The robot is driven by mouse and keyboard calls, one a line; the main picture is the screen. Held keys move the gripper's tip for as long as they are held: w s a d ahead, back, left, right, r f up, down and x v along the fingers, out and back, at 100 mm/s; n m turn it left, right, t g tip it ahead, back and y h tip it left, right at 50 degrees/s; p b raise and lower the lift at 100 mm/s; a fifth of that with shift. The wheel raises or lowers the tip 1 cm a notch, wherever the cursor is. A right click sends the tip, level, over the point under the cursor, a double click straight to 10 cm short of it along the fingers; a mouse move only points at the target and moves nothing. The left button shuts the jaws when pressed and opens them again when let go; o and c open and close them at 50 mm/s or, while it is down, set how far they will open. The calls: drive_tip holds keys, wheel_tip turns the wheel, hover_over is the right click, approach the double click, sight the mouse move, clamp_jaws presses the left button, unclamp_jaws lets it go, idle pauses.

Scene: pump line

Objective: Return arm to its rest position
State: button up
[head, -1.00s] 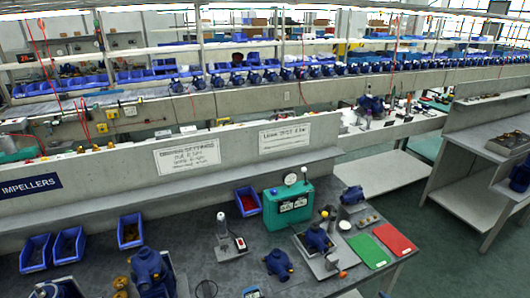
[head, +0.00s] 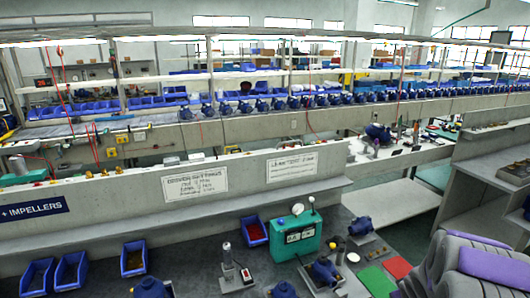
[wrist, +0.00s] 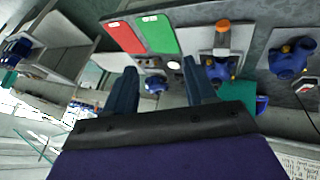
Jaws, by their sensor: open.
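My gripper (wrist: 159,66) shows in the wrist view with its two dark blue fingers apart and nothing between them. Past the fingertips, the bench appears rotated, with a red board (wrist: 125,37), a green board (wrist: 160,34) and blue pump parts. The gap between the fingers and these things cannot be judged exactly, but no contact shows. In the head view, my grey and purple arm (head: 480,265) fills the lower right corner; its gripper end cannot be made out there.
A grey shelf unit (head: 485,180) stands at right.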

drive_tip(key=s+a+r+m+g, duration=0.2)
drive_tip(key=s+a+r+g, duration=0.2)
drive_tip(key=s+a+r, duration=0.8)
drive_tip(key=s+a+r+g+y, duration=0.1)
drive_tip(key=s+a+g, duration=0.1)
drive_tip(key=s+a, duration=0.6)
drive_tip(key=s+a+r+g+y, duration=0.2)
drive_tip(key=s+a, duration=0.6)
drive_tip(key=s, duration=0.8)
drive_tip(key=shift+s+a+r+m, duration=0.15)
drive_tip(key=shift+a+r+m, duration=0.1)
drive_tip(key=shift+a+m, duration=0.05)
drive_tip(key=shift+c, duration=0.4)
